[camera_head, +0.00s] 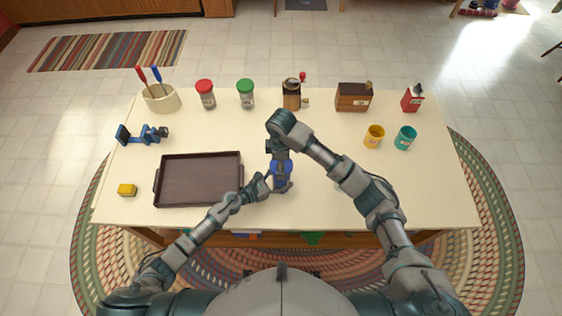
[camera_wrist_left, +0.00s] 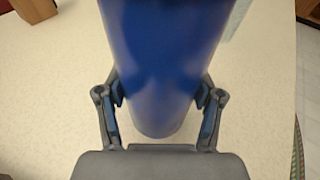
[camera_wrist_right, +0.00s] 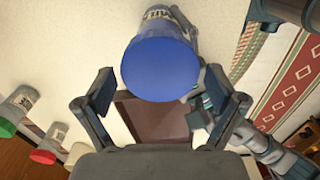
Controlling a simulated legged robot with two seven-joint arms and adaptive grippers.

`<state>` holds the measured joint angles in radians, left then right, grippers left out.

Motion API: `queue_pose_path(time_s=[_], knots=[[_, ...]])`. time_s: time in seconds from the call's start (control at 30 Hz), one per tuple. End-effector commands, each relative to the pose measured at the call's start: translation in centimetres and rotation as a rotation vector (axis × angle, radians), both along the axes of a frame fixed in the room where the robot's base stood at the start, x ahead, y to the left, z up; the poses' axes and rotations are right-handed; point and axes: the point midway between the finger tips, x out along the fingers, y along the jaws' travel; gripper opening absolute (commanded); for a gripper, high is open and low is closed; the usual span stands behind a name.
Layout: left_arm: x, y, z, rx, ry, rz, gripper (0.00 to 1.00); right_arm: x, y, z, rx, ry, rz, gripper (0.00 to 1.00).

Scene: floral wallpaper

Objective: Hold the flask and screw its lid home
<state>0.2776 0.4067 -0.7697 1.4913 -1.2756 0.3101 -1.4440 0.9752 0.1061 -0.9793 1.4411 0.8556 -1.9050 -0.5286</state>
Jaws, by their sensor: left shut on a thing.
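The flask (camera_head: 282,170) is a blue upright cylinder near the middle of the table's front part. In the left wrist view its smooth blue side (camera_wrist_left: 158,60) fills the space between my finger pads. My left gripper (camera_head: 268,184) is shut on it from the left. My right gripper (camera_head: 279,150) hangs above the flask and points down. In the right wrist view a round blue top (camera_wrist_right: 160,70) lies between its spread fingers, with gaps on both sides. I cannot tell a separate lid from the flask or see how it is seated.
Red-lidded (camera_head: 205,93) and green-lidded (camera_head: 246,93) jars, a grinder (camera_head: 291,94) and a wooden box (camera_head: 353,97) stand behind. Yellow (camera_head: 374,136) and teal (camera_head: 405,138) cups stand right.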

Motion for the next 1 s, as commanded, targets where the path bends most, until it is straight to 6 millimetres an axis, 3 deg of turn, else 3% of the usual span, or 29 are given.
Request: queue_pose_path(time_s=[0.03, 0.1, 0.33, 0.63, 0.83, 0.87, 0.9, 0.93, 1.0], knots=[[0.0, 0.0, 0.02, 0.0, 0.0, 0.0, 0.33, -0.01, 0.01, 0.0, 0.0, 0.0, 0.0, 0.72], [0.0, 0.0, 0.02, 0.0, 0.0, 0.0, 0.33, -0.01, 0.01, 0.0, 0.0, 0.0, 0.0, 0.55], [0.0, -0.02, 0.02, 0.0, 0.0, 0.0, 0.33, -0.03, 0.02, -0.06, 0.0, 0.001, -0.021, 0.55], [0.01, -0.03, 0.03, -0.001, -0.001, 0.0, 0.33, -0.07, 0.04, -0.11, 0.0, 0.003, -0.276, 0.55], [0.01, -0.03, 0.03, -0.001, -0.001, 0.0, 0.33, -0.05, 0.0, -0.1, -0.001, 0.002, -0.307, 0.55], [0.01, -0.03, 0.03, -0.001, -0.001, 0.0, 0.33, -0.05, 0.0, -0.11, -0.001, 0.002, -0.306, 0.82], [0.01, -0.03, 0.03, -0.001, -0.001, 0.0, 0.33, -0.05, 0.0, -0.11, -0.001, 0.002, -0.306, 0.92], [0.01, -0.03, 0.03, -0.001, -0.001, 0.0, 0.33, -0.05, 0.0, -0.11, -0.001, 0.002, -0.306, 1.0], [0.01, -0.03, 0.04, -0.001, 0.0, -0.001, 0.33, -0.04, 0.0, -0.09, -0.001, 0.002, -0.305, 1.0]])
